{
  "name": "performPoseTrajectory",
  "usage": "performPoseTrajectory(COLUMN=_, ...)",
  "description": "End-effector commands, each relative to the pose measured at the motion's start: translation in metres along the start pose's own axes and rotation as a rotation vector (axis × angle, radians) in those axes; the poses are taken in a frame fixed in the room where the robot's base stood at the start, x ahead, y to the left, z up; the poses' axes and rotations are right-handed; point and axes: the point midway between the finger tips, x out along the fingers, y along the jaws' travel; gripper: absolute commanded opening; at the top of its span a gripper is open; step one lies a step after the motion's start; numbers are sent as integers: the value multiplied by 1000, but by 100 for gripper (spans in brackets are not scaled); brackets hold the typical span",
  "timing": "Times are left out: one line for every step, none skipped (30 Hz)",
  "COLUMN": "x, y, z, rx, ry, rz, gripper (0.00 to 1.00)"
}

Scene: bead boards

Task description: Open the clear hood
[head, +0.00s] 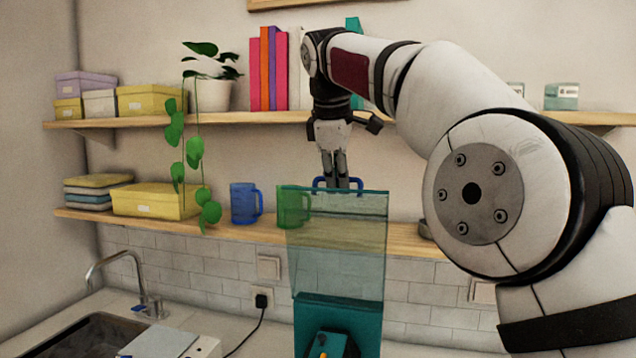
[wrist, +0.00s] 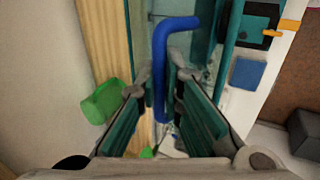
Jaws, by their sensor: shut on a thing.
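The clear hood (head: 340,245) is a see-through teal panel that stands raised, nearly upright, above a teal housing (head: 345,308) in the head view. A blue bar handle (head: 318,184) sits at its top edge. My gripper (head: 341,186) points down from above and is shut on this handle. In the wrist view the blue handle (wrist: 160,80) passes between the two fingers of my gripper (wrist: 172,82). Part of the handle is hidden by the fingers. A dark thing with yellow parts (head: 327,343) shows low in the housing, cut off by the frame.
A lower shelf (head: 225,230) behind the hood holds a blue mug (head: 243,204), a green mug (head: 281,205) and a yellow box (head: 152,203). An upper shelf (head: 270,118) carries books, boxes and a plant (head: 210,93). A sink (head: 80,335) is at lower left.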

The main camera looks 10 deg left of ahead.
Motion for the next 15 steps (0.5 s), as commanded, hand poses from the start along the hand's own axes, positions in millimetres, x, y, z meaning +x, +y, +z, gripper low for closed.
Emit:
performPoseTrajectory(x=3, y=0, z=4, rx=-2, ry=-4, rz=-12, gripper=0)
performPoseTrajectory(x=3, y=0, z=5, rx=-3, ry=-4, rz=-17, gripper=0)
performPoseTrajectory(x=3, y=0, z=7, rx=-3, ry=-4, rz=-22, gripper=0)
performPoseTrajectory(x=3, y=0, z=8, rx=-3, ry=-4, rz=-24, gripper=0)
performPoseTrajectory(x=3, y=0, z=8, rx=-3, ry=-4, rz=-26, gripper=0)
performPoseTrajectory(x=3, y=0, z=9, rx=-3, ry=-4, rz=-28, gripper=0)
performPoseTrajectory(x=3, y=0, z=9, rx=-3, ry=-4, rz=-29, gripper=0)
performPoseTrajectory(x=3, y=0, z=9, rx=-3, ry=-4, rz=-30, gripper=0)
performPoseTrajectory(x=3, y=0, z=9, rx=-3, ry=-4, rz=-30, gripper=0)
performPoseTrajectory(x=3, y=0, z=9, rx=-3, ry=-5, rz=-30, gripper=0)
performPoseTrajectory(x=3, y=0, z=9, rx=-3, ry=-5, rz=-30, gripper=0)
performPoseTrajectory(x=3, y=0, z=9, rx=-3, ry=-5, rz=-30, gripper=0)
performPoseTrajectory(x=3, y=0, z=9, rx=-3, ry=-5, rz=-30, gripper=0)
performPoseTrajectory(x=3, y=0, z=9, rx=-3, ry=-5, rz=-30, gripper=0)
performPoseTrajectory(x=4, y=0, z=9, rx=-3, ry=-5, rz=-30, gripper=0)
